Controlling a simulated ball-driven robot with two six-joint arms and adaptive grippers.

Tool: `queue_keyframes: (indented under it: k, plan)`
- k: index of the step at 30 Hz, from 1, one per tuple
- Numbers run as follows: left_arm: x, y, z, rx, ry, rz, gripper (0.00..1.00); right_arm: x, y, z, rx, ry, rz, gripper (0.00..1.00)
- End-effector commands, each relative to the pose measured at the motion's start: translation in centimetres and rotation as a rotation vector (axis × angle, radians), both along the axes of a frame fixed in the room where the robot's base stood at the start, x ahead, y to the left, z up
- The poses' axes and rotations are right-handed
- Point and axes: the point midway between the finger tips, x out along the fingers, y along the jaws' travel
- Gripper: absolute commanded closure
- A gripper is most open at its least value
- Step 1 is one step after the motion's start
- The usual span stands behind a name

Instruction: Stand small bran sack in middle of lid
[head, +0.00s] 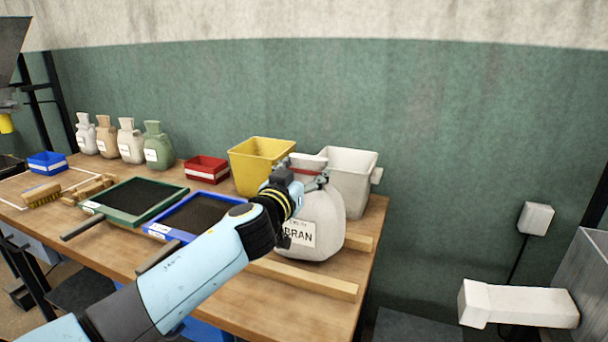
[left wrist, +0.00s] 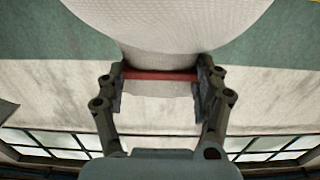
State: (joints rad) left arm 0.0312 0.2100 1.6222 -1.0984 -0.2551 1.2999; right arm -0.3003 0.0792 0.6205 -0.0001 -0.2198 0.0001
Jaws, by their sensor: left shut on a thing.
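The bran sack (head: 325,222) is whitish, with a label reading BRAN, and hangs upright at the front right of the workbench. My left gripper (head: 308,178) is shut on its neck. In the left wrist view the sack (left wrist: 195,22) fills the top, and my left gripper (left wrist: 160,80) has one finger on each side of the red band round the neck. My arm covers part of the sack's left side in the head view. I cannot tell whether the sack's base touches the bench. I cannot make out a lid. My right gripper is not in view.
Wooden strips (head: 305,279) lie on the bench (head: 110,247) by the sack. A yellow bin (head: 250,172) and white bin (head: 353,190) stand behind. Green-framed (head: 135,202) and blue-framed sieves, a red tray (head: 206,170) and several small sacks are farther left.

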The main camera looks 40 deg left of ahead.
Motion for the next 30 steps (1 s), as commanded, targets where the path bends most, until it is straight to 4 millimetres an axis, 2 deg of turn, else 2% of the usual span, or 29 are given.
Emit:
queue_keyframes:
  k: [1,13,14,15,18,19,26,30]
  plan:
    - [0.2,-0.1,0.5,0.003,-0.012,-0.003,0.89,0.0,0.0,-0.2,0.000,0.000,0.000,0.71]
    - [0.2,-0.1,0.1,0.003,-0.012,-0.003,0.89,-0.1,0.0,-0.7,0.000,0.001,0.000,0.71]
    - [0.0,0.0,-0.5,0.000,0.000,0.000,0.27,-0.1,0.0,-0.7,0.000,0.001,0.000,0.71]
    - [0.0,0.0,-0.5,0.000,0.000,0.000,0.22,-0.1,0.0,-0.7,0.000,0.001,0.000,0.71]
    - [0.0,0.0,-0.5,0.000,0.000,0.000,0.09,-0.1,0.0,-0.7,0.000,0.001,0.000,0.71]
    - [0.0,0.0,-0.5,0.000,0.000,0.000,0.07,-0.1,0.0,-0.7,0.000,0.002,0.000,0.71]
    - [0.0,0.0,-0.6,0.000,0.000,0.000,0.07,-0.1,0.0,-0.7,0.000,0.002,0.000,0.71]
    - [0.0,0.0,0.1,0.000,0.000,0.000,0.07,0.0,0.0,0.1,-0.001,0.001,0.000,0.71]
